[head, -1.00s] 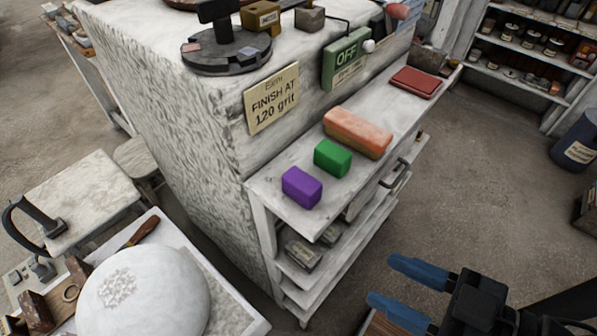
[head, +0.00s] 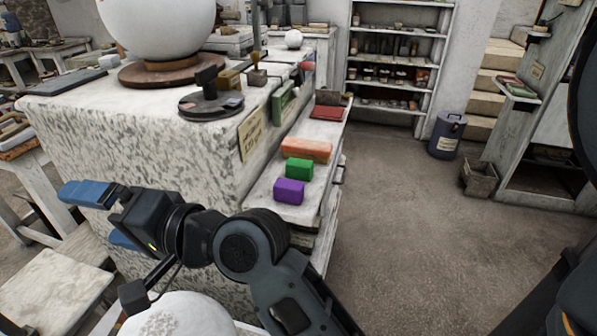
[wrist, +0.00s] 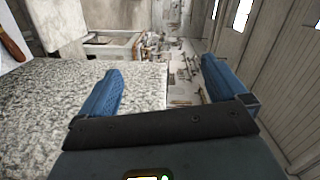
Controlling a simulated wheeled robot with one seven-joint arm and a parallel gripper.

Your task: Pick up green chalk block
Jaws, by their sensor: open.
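The green chalk block (head: 299,168) lies on the narrow white shelf (head: 262,196) at the side of the plaster-covered bench. It sits between a purple block (head: 289,191) in front and a longer orange block (head: 306,150) behind. My gripper (head: 92,215) is open and empty, left of the shelf and in front of the bench's speckled side, pointing left. In the wrist view my gripper (wrist: 160,95) shows two blue fingers spread wide with nothing between them. The green block is not visible in the wrist view.
The big bench (head: 160,135) carries a dark turntable (head: 210,105) and a large white sphere (head: 157,28). A red flat block (head: 327,112) lies farther along the shelf. A blue bin (head: 447,135) stands on the floor. Open floor (head: 400,220) lies right of the shelf.

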